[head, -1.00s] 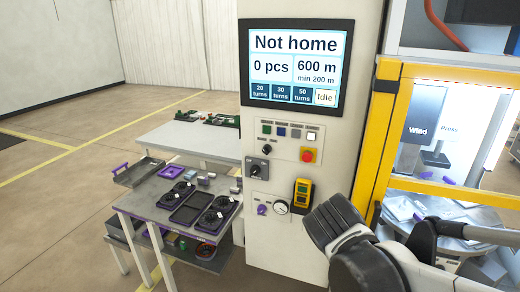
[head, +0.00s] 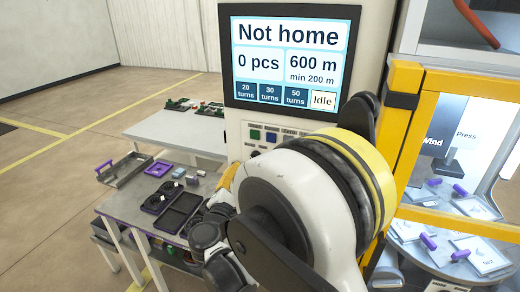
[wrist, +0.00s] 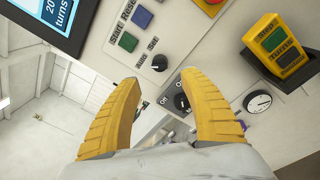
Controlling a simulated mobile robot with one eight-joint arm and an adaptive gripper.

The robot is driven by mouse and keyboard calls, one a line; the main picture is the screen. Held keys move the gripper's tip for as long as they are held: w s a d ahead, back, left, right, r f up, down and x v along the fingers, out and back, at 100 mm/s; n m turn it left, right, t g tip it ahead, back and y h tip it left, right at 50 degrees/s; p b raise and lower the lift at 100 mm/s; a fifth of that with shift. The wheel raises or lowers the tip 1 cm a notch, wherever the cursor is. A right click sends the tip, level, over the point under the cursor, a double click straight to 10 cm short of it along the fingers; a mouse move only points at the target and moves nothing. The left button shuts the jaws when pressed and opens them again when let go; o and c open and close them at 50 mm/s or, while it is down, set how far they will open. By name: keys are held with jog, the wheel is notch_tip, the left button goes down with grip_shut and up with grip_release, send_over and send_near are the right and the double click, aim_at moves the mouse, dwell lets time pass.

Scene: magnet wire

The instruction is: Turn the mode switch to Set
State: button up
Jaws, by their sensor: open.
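The mode switch (wrist: 160,62) is a small black knob under the Auto and Set labels on the pale control panel (wrist: 215,50). It shows in the wrist view just beyond my fingertips, between them. I cannot tell which label it points to. My gripper (wrist: 160,80) is open with two yellow ridged fingers, empty and apparently apart from the knob. In the head view my arm hides the switch and most of the gripper.
A larger On/Off rotary switch (wrist: 181,101) sits below the knob, close to the right finger. Start and Reset buttons (wrist: 127,41), a yellow handheld unit (wrist: 276,45) and a gauge (wrist: 258,102) are nearby. The screen (head: 289,62) reads Not home and Idle.

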jog(key=b+x, duration=0.1)
jog(key=x, duration=0.9)
jog(key=shift+w, duration=0.1)
grip_shut()
